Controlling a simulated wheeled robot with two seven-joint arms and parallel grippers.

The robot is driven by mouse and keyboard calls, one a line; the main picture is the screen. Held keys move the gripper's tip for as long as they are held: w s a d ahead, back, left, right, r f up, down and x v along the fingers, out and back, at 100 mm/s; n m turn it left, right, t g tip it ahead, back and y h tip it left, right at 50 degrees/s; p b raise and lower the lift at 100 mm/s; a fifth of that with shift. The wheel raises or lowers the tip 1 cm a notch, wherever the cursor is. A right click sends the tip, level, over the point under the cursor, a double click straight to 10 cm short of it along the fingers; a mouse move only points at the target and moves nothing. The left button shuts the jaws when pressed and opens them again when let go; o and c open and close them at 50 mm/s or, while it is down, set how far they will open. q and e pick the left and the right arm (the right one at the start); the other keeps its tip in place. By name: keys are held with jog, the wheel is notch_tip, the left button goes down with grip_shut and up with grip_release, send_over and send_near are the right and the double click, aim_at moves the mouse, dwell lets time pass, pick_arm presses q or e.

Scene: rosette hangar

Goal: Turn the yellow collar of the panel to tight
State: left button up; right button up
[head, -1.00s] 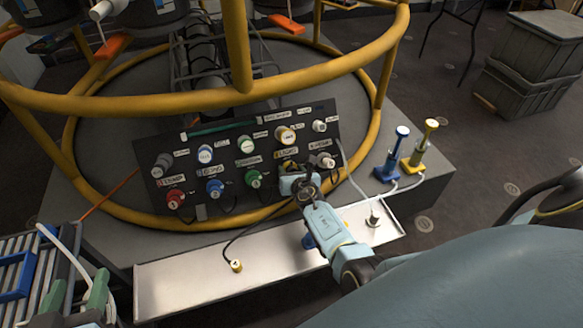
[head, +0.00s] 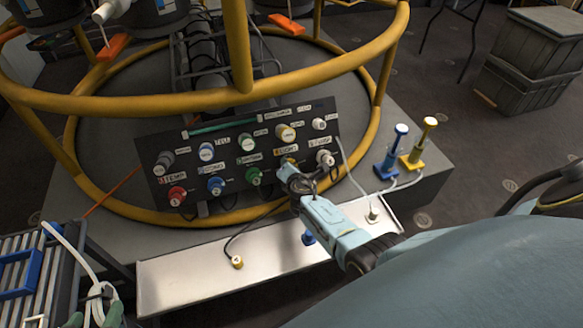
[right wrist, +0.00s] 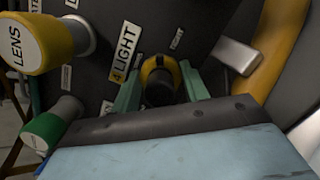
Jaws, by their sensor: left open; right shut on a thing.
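The dark panel (head: 215,150) stands tilted on the plinth, with an upper and a lower row of coloured connectors. The yellow collar (head: 289,161) is in the lower row, mostly hidden by my right gripper (head: 287,174). In the right wrist view the yellow collar (right wrist: 158,68), with a dark middle, sits beside the "4 LIGHT" label. The green fingers of my right gripper (right wrist: 160,88) are shut on it from both sides. I cannot make out a tight mark.
A metal tray (head: 190,280) below holds a small yellow-ended plug (head: 237,262). Blue (head: 391,155) and yellow (head: 419,145) upright handles stand to the right. A slatted rack (head: 35,258) is at left.

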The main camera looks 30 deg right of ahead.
jog(key=m, duration=0.4)
jog(key=shift+g, duration=0.4)
pick_arm(q)
jog(key=shift+s+a+f, duration=0.1)
jog(key=shift+s+f, duration=0.1)
pick_arm(e)
jog(key=shift+m, duration=0.6)
pick_arm(q)
jog(key=shift+f, duration=0.1)
pick_arm(e)
jog(key=o, duration=1)
